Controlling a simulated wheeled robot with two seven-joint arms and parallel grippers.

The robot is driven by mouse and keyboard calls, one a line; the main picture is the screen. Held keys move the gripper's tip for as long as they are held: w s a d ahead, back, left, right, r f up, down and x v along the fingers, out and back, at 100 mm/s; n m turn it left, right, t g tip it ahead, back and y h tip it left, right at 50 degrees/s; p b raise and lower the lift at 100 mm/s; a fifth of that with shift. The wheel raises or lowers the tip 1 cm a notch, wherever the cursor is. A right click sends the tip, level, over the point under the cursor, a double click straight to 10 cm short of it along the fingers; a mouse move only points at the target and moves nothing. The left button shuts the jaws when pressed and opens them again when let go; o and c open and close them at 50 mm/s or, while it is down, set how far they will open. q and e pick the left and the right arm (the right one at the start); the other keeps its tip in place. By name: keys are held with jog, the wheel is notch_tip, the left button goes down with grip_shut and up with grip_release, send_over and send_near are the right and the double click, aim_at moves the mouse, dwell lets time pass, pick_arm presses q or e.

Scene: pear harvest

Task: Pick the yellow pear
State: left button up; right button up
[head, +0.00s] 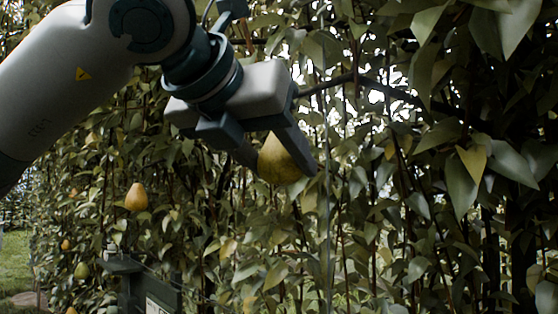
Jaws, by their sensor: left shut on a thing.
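A yellow pear (274,163) with a greenish tint hangs among the leaves near the middle of the head view. My left gripper (283,160) comes in from the upper left and is shut on this pear, with one finger along its right side and the other at its left. The finger on the right hides part of the pear, and the palm is just above it. The pear's stem is hidden.
Dense foliage (450,180) fills most of the view, with a thin branch (330,83) right of my gripper. An orange-yellow pear (136,197) hangs at the left, a greenish one (82,270) lower. Grass (15,262) shows at the far left.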

aim_at(281, 154)
pick_arm(q)
jog(key=shift+s+r, duration=0.1)
jog(key=shift+s+g, duration=0.4)
jog(key=shift+g, duration=0.4)
jog(key=shift+n, duration=0.3)
jog(key=shift+s+r+g+p, duration=0.15)
jog(key=shift+s+g+p, duration=0.15)
jog(key=shift+p, duration=0.15)
jog(key=shift+s+g+y, duration=0.2)
jog(key=shift+g+y, duration=0.1)
jog(key=shift+g, duration=0.1)
jog(key=shift+s+r+n+g+p, duration=0.2)
jog(key=shift+s+n+g+p, duration=0.15)
jog(key=shift+p, duration=0.35)
jog(key=shift+s+g, duration=0.1)
jog(key=shift+g, duration=0.15)
